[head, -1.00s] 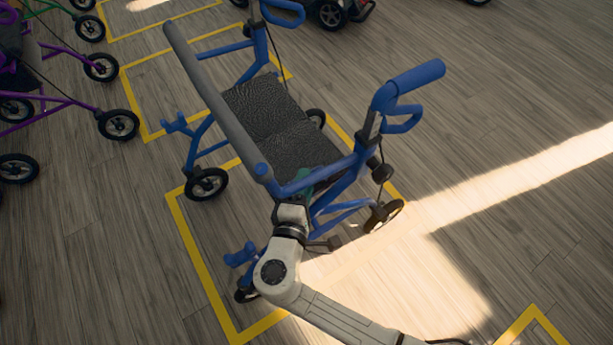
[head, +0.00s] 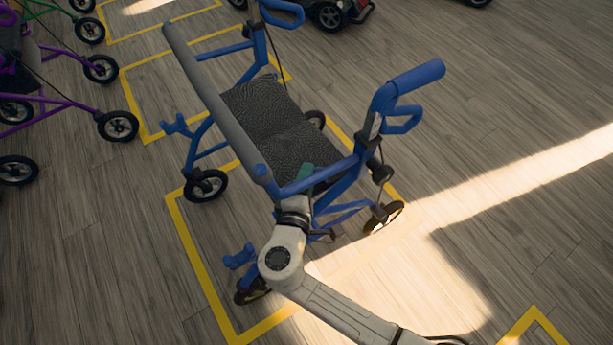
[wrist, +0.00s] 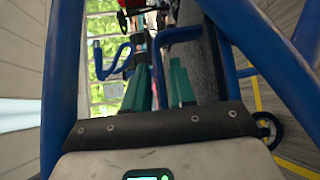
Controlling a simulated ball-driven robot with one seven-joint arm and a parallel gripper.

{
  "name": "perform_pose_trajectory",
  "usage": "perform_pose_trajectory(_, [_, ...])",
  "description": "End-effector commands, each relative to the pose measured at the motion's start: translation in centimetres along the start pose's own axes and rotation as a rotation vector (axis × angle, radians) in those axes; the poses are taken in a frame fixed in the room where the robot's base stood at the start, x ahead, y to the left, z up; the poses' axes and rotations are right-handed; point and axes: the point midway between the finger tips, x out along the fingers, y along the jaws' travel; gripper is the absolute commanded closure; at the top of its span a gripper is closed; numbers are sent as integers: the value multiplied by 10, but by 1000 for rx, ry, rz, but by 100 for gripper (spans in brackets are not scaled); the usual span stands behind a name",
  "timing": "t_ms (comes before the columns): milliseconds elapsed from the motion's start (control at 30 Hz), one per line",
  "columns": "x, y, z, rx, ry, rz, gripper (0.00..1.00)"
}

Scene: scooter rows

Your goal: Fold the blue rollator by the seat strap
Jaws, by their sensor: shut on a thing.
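The blue rollator (head: 365,165) stands open and upright on the wood floor inside a yellow-marked bay. Its black seat (head: 275,125) spans the frame, roughly flat. My gripper (head: 306,174) is at the seat's near edge, beside the blue side tube, with one teal finger showing above. In the wrist view the two teal fingers (wrist: 160,88) reach in between blue tubes, with the dark seat (wrist: 203,60) close on their right. The gripper is shut on the seat strap, which is mostly hidden by the fingers and tubes.
A grey padded bar (head: 215,100) runs along the rollator's left side. A purple rollator (head: 50,105) stands at far left, and a dark scooter (head: 335,12) at the top. Open floor lies to the right, crossed by sunlight.

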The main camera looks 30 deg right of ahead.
Motion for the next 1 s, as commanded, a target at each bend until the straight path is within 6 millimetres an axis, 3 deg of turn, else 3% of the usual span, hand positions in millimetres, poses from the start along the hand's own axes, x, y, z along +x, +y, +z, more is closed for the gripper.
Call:
perform_pose_trajectory(467, [0, 2, 0, -3, 0, -3, 100])
perform_pose_trajectory(800, [15, 52, -16, -53, -1, -54, 100])
perform_pose_trajectory(1000, [22, 68, -23, -84, 2, -85, 100])
